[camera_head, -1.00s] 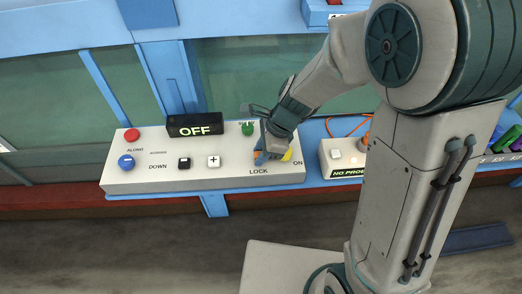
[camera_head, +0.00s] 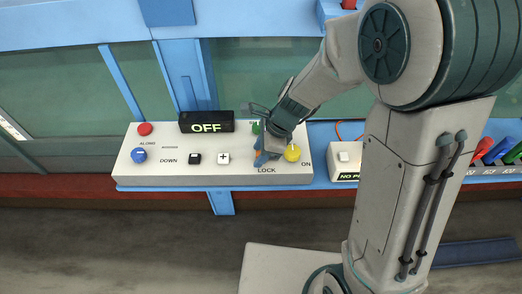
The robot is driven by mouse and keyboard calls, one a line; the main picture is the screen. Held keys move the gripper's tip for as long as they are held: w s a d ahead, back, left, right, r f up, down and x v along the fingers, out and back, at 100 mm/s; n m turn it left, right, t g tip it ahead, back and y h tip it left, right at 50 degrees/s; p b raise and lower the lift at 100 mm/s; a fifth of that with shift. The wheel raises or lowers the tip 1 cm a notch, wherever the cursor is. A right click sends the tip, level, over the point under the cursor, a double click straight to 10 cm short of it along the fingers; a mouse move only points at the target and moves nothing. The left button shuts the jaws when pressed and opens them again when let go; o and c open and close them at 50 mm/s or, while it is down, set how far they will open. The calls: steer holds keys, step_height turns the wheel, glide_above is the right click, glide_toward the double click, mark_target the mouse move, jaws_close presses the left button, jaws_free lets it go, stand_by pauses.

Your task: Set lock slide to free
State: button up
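The white control panel (camera_head: 140,174) sits on a blue ledge, with the words LOCK and ON along its front right. My gripper (camera_head: 262,160) is down at the panel just above the LOCK label, and the lock slide itself is hidden or cannot be made out there. A small orange bit shows at the fingertips. I cannot tell whether the fingers are open or shut. A yellow knob (camera_head: 292,153) is just right of the gripper, near ON. A green button (camera_head: 255,128) is partly hidden behind the gripper.
A black display (camera_head: 206,122) behind the panel reads OFF. A red button (camera_head: 144,129), a blue knob (camera_head: 139,155), a black button (camera_head: 195,159) and a white plus button (camera_head: 223,158) lie left. A second white box (camera_head: 346,158) stands right, partly behind my arm. Glass rises behind.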

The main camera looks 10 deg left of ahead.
steer(key=shift+d, duration=0.1)
steer(key=s+v, duration=0.1)
steer(key=v, duration=1.2)
steer(key=shift+w+r, duration=0.4)
steer(key=shift+w, duration=0.05)
steer(key=s+d+r+n+t+h, duration=0.1)
steer(key=s+d+n+t+h, duration=0.1)
steer(key=s+d+n, duration=0.3)
steer(key=s+d+r+n+t+h, duration=0.2)
steer(key=s+d+n, duration=0.3)
steer(key=d+n, duration=0.6)
steer(key=shift+s+d+h, duration=0.15)
steer(key=shift+s+h, duration=0.15)
steer(key=shift+s, duration=0.05)
steer(key=shift+c, duration=0.8)
